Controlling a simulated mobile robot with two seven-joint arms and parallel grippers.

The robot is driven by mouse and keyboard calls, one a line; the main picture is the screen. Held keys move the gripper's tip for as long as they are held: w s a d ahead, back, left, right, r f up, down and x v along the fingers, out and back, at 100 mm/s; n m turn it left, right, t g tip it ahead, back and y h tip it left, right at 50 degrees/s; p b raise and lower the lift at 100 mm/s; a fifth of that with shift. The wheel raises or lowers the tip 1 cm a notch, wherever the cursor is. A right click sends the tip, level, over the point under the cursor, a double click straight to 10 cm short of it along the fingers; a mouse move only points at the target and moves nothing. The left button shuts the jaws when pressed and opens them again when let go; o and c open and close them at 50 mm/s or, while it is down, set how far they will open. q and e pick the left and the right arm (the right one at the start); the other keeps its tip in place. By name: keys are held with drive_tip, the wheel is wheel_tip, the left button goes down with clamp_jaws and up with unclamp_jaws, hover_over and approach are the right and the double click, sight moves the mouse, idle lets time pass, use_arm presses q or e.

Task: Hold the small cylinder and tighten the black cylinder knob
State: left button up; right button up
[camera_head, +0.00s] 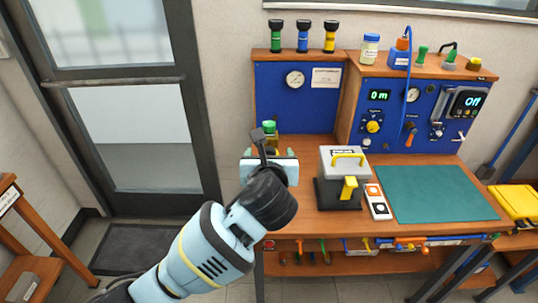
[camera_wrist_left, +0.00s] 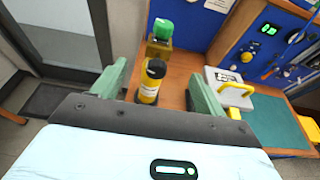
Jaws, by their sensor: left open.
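A small yellow cylinder (camera_wrist_left: 149,92) with a black cylinder knob (camera_wrist_left: 155,69) on top stands upright on the wooden bench in the left wrist view. My left gripper (camera_wrist_left: 158,90) is open, with one finger on each side of the cylinder and visible gaps. The cylinder is nearer the left finger. In the head view my left gripper (camera_head: 270,168) is over the bench's left end, and my own wrist hides most of the cylinder. My right gripper is in neither view.
A brass-coloured block with a green knob (camera_wrist_left: 162,28) stands just behind the cylinder. To the right are a grey box with a yellow handle (camera_head: 345,165) and a green mat (camera_head: 435,195). Several black-capped cylinders stand on the upper shelf (camera_head: 285,54). A blue panel (camera_head: 270,95) rises behind.

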sight(269, 139)
use_arm(q)
drive_tip(key=shift+x, duration=5.95)
drive_tip(key=shift+c, duration=0.4)
clamp_jaws()
